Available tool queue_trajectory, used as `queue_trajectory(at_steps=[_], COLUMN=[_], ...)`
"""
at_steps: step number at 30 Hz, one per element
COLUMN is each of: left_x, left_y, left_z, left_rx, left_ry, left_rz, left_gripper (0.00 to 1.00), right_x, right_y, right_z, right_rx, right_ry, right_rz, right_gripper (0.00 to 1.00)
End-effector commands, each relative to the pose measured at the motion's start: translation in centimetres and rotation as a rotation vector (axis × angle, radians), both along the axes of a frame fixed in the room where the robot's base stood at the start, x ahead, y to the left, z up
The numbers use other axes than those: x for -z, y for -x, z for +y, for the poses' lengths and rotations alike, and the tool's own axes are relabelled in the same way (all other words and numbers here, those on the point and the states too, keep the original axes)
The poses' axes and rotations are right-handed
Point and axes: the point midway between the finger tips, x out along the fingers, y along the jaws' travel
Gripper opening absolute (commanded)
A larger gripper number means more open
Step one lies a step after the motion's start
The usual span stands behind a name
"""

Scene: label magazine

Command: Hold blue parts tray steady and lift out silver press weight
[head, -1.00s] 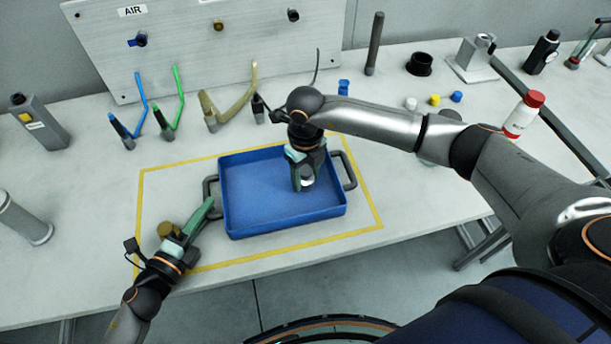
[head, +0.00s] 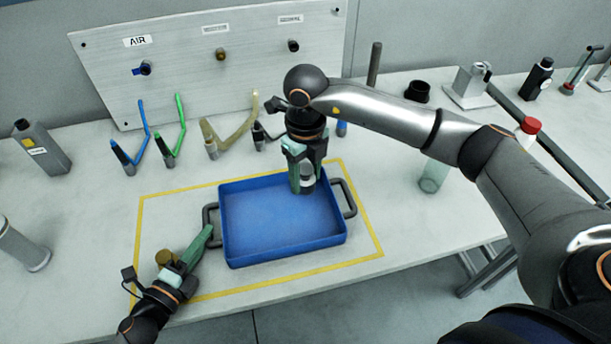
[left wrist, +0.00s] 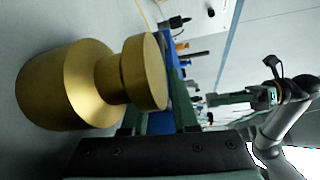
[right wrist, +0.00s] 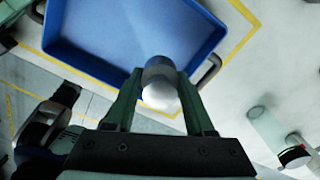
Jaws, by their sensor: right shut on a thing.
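The blue parts tray (head: 285,253) lies inside the yellow outline on the bench, with a dark handle at each side. My right gripper (head: 304,180) is shut on the silver press weight (right wrist: 160,88). The weight hangs over the tray's back right part and appears clear of its floor. In the right wrist view my right gripper (right wrist: 160,100) has one finger on each side of the weight. My left gripper (head: 208,236) is at the tray's left handle (head: 209,216). Whether its fingers close on the handle is hidden in the left wrist view.
A brass weight (left wrist: 62,82) stands close beside my left gripper. Air hoses (head: 143,130) and the AIR panel (head: 210,70) are behind the tray. The bench right of the tray is mostly free.

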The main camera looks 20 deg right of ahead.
Motion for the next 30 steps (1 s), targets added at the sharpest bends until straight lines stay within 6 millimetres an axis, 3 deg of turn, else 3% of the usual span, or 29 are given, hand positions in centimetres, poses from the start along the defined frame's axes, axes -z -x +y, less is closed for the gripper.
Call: queue_trajectory(at_steps=[7, 17, 30], left_x=[0.0, 0.0, -0.9], left_y=[0.0, 0.5, 6.3], left_z=[0.0, 0.5, 6.0], left_rx=[0.0, 0.0, 0.0], left_ry=[0.0, 0.0, -0.001], left_rz=[0.0, 0.001, 0.004], left_gripper=[0.54, 0.54, 0.54], right_x=[-0.1, 0.0, -0.1], right_y=[0.0, 0.0, 0.0], right_z=[0.0, 0.0, 0.0], right_rx=[0.0, 0.0, 0.0], right_ry=[-0.001, -0.001, -0.001], right_rz=[-0.002, -0.002, -0.002], right_gripper=[0.0, 0.0, 0.0])
